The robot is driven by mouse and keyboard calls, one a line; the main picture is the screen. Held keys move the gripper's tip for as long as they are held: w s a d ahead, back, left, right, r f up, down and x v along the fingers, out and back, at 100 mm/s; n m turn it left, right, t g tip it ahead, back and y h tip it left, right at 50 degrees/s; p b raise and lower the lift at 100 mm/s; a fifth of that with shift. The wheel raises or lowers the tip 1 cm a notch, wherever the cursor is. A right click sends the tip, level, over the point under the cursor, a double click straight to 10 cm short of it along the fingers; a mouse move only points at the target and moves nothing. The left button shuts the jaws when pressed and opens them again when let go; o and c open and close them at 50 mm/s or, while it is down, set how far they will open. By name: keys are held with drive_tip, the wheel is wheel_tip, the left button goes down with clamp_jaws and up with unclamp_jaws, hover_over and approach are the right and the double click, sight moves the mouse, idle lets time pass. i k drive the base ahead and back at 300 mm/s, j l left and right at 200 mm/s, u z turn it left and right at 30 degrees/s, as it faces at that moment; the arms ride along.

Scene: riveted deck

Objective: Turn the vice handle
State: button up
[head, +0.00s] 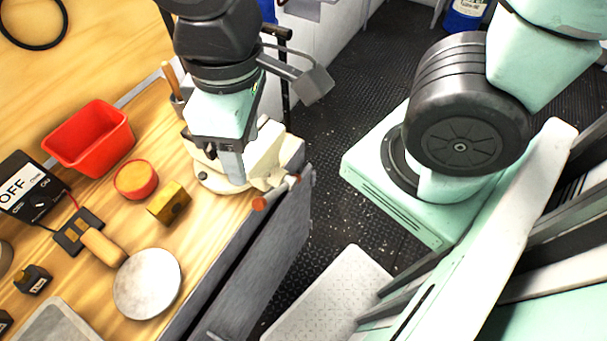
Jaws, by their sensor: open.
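The cream vice (282,152) is on the right edge of the wooden workbench in the head view. Its handle (277,191) is a thin bar with orange-red end knobs, sticking out past the bench's front edge and slanting up to the right. My gripper (231,172) points down over the vice body, to the left of and above the handle in the picture. It is open and apart from the handle. My arm and gripper hide part of the vice, and I cannot tell whether the fingers touch its body.
On the bench are a red bin (90,138), a red-and-yellow round tin (136,180), a yellow block (169,203), a round metal disc (147,284) and an OFF box (22,187). Dark riveted floor (335,205) lies right of the bench.

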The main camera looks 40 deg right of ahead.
sight(279, 178)
drive_tip(key=k+j, duration=0.15)
drive_tip(key=k, duration=0.3)
drive_tip(key=k+j+z, duration=0.1)
drive_tip(key=k, duration=0.3)
drive_tip(key=j, duration=0.1)
